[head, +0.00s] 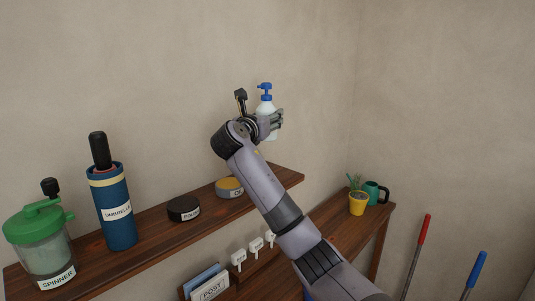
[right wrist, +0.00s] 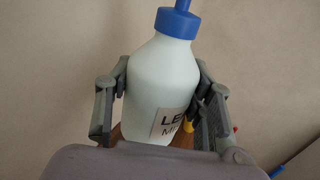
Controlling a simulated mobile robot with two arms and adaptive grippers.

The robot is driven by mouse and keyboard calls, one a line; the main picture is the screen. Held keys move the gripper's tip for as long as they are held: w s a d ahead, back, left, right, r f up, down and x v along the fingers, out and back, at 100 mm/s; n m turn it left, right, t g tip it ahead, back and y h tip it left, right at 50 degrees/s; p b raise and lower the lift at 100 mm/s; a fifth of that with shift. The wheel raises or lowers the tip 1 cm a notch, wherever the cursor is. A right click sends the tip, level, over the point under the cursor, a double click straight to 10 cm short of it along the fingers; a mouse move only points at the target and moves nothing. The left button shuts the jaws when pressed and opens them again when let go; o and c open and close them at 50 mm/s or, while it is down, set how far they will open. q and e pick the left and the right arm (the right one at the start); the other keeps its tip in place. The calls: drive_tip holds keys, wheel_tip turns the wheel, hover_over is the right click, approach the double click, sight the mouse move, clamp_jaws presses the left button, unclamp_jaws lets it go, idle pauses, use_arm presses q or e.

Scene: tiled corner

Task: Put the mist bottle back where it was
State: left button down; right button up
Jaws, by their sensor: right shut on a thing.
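The mist bottle (head: 267,104) is white with a blue spray top. My right gripper (head: 275,119) is shut on it and holds it near the right end of the upper wooden shelf, in front of the wall. In the right wrist view the bottle (right wrist: 163,80) stands between the two grey fingers of the gripper (right wrist: 160,95), slightly tilted, with a partly hidden label on its front. My left gripper is not in view.
The upper shelf (head: 150,243) holds a green-lidded spinner (head: 45,250), a blue umbrella holder (head: 117,215), a dark polish tin (head: 184,209) and a yellow-grey tin (head: 229,188). A lower table (head: 352,228) holds a yellow pot (head: 358,204) and a green mug (head: 375,191).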

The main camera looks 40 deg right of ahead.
sight(268, 140)
drive_tip(key=f, duration=0.4)
drive_tip(key=d+f, duration=0.1)
drive_tip(key=f, duration=0.1)
drive_tip(key=shift+w+f+p, duration=0.15)
drive_tip(key=shift+p, duration=0.2)
drive_tip(key=shift+f, duration=0.45)
wheel_tip(268, 140, down, 4)
drive_tip(key=shift+f+p, duration=0.15)
drive_tip(key=shift+p, duration=0.15)
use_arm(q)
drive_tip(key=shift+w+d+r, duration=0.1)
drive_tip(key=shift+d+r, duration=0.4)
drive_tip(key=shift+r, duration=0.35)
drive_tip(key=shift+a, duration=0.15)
use_arm(e)
drive_tip(key=shift+a, duration=0.15)
drive_tip(key=o, duration=1.4)
